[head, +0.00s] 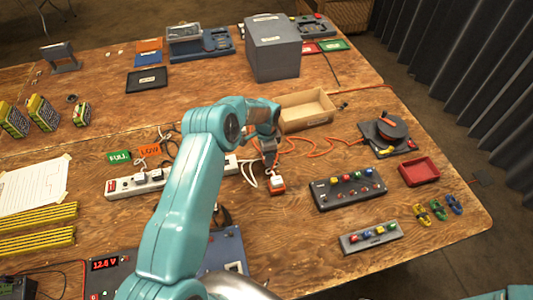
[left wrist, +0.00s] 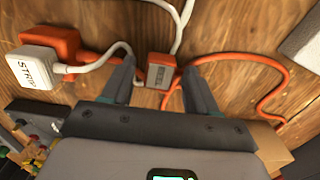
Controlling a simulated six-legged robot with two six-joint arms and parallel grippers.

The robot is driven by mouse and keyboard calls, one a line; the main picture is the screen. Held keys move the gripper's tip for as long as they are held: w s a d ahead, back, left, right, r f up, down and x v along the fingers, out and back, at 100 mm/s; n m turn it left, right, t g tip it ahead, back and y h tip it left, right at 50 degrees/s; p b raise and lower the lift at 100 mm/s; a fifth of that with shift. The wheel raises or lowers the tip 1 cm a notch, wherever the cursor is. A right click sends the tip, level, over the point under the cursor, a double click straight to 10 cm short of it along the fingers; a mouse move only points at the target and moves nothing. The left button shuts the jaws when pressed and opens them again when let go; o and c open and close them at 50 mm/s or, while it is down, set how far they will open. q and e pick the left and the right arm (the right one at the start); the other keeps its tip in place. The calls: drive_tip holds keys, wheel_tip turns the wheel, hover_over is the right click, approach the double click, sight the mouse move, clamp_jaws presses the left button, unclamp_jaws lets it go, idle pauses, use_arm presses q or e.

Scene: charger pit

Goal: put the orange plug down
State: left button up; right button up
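The orange plug (left wrist: 161,72), with a grey label on its face, shows in the left wrist view between the two fingers of my left gripper (left wrist: 160,88). The fingers stand apart, with a gap visible beside the plug. The plug appears to lie at the wood surface, but I cannot tell exact contact. In the head view my left gripper (head: 269,155) is low over the middle of the table and hides the plug. An orange socket (head: 278,188) with a white plug labelled STRIP (left wrist: 33,67) lies beside it.
A white power strip (head: 125,188) lies left of my arm. A cardboard tray (head: 305,109) is behind the gripper, and a cable reel (head: 390,131) stands right. A button box (head: 347,188) is at front right. Loose orange and white cables run around the gripper.

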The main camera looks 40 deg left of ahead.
use_arm(q)
drive_tip(key=shift+r, duration=0.1)
drive_tip(key=shift+r, duration=0.25)
wheel_tip(320, 180, up, 12)
drive_tip(key=b, duration=0.2)
drive_tip(key=shift+f, duration=0.15)
